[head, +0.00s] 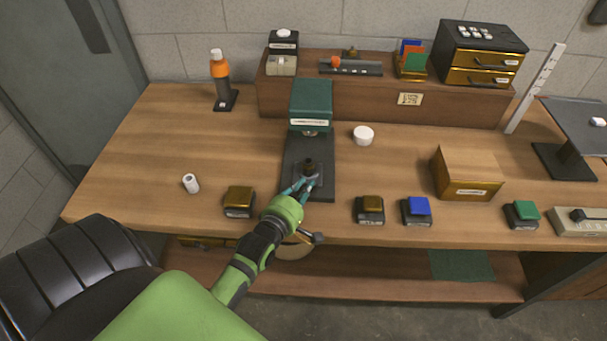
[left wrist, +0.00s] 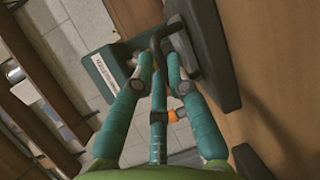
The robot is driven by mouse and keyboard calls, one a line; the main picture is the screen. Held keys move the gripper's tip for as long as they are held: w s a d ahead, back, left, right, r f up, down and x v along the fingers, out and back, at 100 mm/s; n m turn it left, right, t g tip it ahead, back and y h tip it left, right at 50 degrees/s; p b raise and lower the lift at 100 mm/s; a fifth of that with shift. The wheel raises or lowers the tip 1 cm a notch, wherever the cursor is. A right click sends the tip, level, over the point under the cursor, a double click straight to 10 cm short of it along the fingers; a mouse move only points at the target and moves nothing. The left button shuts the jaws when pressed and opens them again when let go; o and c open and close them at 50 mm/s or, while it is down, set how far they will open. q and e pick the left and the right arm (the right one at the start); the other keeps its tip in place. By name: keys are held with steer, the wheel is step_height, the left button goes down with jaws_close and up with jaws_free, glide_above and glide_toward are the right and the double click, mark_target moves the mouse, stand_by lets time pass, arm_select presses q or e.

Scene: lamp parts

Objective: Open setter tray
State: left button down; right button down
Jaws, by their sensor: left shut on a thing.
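A dark green setter (head: 311,98) with a white label stands on a long dark base (head: 300,150) in the middle of the bench. A small dark tray (head: 315,178) with a black upright piece is at the front of that base. My left gripper (head: 307,183) reaches the tray's front from the near side. In the left wrist view its teal fingers (left wrist: 160,65) are shut on a bent black handle (left wrist: 160,32), with the setter's green head (left wrist: 106,72) beyond. The fingers hide part of the tray. My right gripper is not in view.
Small dark blocks with gold (head: 240,199), blue (head: 418,209) and green (head: 523,212) tops stand along the front edge. A white cylinder (head: 191,183) lies at left. The left of the bench is mostly clear.

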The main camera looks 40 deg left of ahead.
arm_select(q)
steer(key=c, duration=1.2)
jaws_free()
steer(key=v, duration=1.2)
